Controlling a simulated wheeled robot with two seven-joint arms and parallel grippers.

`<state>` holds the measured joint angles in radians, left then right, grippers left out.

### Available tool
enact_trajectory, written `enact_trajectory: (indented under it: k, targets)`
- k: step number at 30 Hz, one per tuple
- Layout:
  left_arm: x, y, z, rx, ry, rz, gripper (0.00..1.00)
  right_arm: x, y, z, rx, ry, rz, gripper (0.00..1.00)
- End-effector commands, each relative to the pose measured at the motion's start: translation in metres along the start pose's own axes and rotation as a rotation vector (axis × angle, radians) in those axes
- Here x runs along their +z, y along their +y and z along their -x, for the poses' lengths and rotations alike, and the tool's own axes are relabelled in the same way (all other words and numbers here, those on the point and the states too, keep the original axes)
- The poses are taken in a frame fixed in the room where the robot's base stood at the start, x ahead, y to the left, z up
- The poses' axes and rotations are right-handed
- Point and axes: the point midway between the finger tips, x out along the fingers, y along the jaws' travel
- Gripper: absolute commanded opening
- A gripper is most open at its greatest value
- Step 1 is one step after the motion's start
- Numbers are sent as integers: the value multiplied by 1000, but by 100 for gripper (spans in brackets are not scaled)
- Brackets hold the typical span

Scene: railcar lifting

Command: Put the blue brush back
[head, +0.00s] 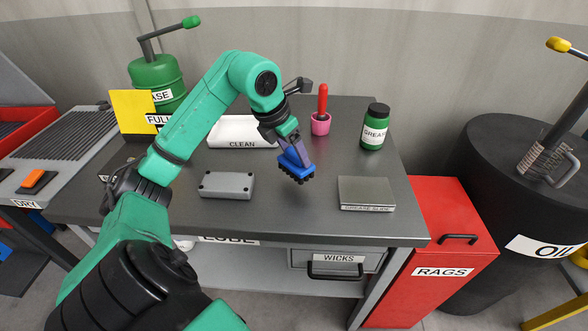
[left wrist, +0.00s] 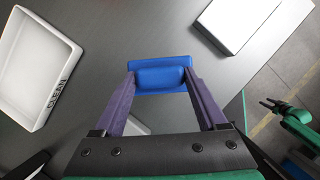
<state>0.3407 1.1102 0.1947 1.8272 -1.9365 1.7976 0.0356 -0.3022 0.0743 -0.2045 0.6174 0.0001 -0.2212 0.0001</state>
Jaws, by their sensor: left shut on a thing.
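The blue brush (head: 295,163) is held in my left gripper (head: 286,148) above the middle of the grey table, its dark bristles facing down. In the left wrist view the blue brush (left wrist: 161,75) sits between the two purple fingers of my left gripper (left wrist: 161,85), which are shut on it. The brush hangs clear of the table top, between the grey box with studs and the flat grey slab.
A white CLEAN tray (head: 240,132) lies behind the brush. A grey box (head: 226,185), a grey slab (head: 366,194), a pink cup (head: 320,124) with a red-handled tool and a green GREASE jar (head: 375,128) stand on the table (head: 290,222). A red RAGS bin (head: 445,235) is right.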

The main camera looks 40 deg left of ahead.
Motion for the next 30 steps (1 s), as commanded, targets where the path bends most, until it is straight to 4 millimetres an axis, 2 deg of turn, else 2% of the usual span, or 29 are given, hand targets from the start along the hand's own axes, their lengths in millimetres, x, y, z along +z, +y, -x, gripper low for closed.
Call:
enact_trajectory:
  k: [7, 18, 19, 20, 21, 30]
  targets:
    - [-16, 0, -37, -2, 0, 0, 22, -4, 7, 0, 10, 8, -3, 50]
    - [-18, 1, -44, 1, -2, -1, 22, -3, 7, -6, 10, 7, -3, 50]
    - [-18, 0, -43, 1, -1, -1, 82, -3, 7, -5, 9, 7, -3, 50]
    - [-18, 0, -43, 1, -1, -1, 93, -3, 7, -4, 9, 7, -3, 50]
    - [-18, 0, -43, 1, -1, -1, 100, -3, 7, -4, 9, 7, -3, 50]
    - [-16, 1, -36, 2, -2, -1, 100, -2, 6, 1, 9, 5, -2, 50]
